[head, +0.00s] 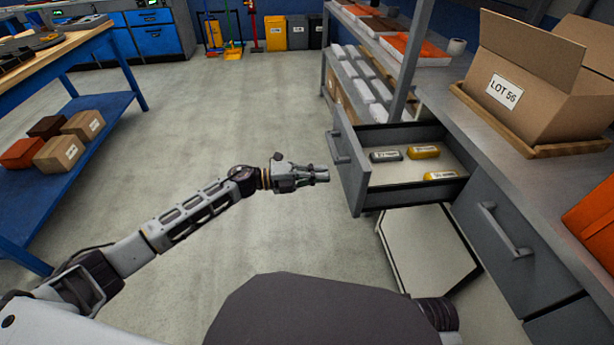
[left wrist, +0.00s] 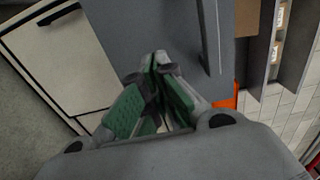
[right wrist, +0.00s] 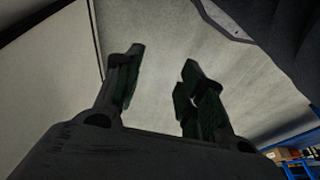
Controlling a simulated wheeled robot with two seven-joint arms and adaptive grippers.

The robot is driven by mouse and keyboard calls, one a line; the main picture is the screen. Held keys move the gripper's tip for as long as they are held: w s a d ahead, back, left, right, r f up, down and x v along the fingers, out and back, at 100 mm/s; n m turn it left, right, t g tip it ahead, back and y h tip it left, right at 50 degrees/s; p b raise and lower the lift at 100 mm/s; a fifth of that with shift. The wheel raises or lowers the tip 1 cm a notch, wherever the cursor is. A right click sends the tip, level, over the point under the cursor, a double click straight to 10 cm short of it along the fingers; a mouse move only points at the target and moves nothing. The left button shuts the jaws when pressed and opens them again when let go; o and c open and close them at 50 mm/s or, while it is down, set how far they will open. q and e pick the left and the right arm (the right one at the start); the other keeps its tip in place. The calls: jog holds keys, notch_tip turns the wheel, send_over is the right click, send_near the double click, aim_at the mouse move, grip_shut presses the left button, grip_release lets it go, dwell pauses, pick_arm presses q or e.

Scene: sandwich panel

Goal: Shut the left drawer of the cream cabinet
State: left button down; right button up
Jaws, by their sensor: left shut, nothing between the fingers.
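The left drawer (head: 352,165) stands pulled out from under the bench in the head view. Its front and handle (head: 338,147) look grey, and its pale inside holds one grey and two yellow labelled packs. My left gripper (head: 326,174) is shut and empty, just left of the drawer front. In the left wrist view its fingertips (left wrist: 160,58) point at the grey drawer front (left wrist: 160,22); I cannot tell if they touch. The drawer handle (left wrist: 212,35) is to their right. My right gripper (right wrist: 162,65) is open and empty, seen only in the right wrist view.
A cream panel with dark edges (head: 425,245) stands low beneath the drawer. A grey drawer (head: 515,250) to the right is shut. An open carton (head: 525,75) sits on a tray on the bench. A blue table (head: 75,120) is at left; the floor between is clear.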

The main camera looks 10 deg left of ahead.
aim_at(346, 172)
pick_arm(q)
jog(key=x, duration=0.3)
jog(key=shift+d+b, duration=0.15)
jog(key=shift+b, duration=0.15)
jog(key=shift+x, duration=0.8)
pick_arm(e)
jog(key=shift+s+a+r, duration=0.1)
jog(key=shift+s+r, duration=0.05)
jog(key=shift+r, duration=0.45)
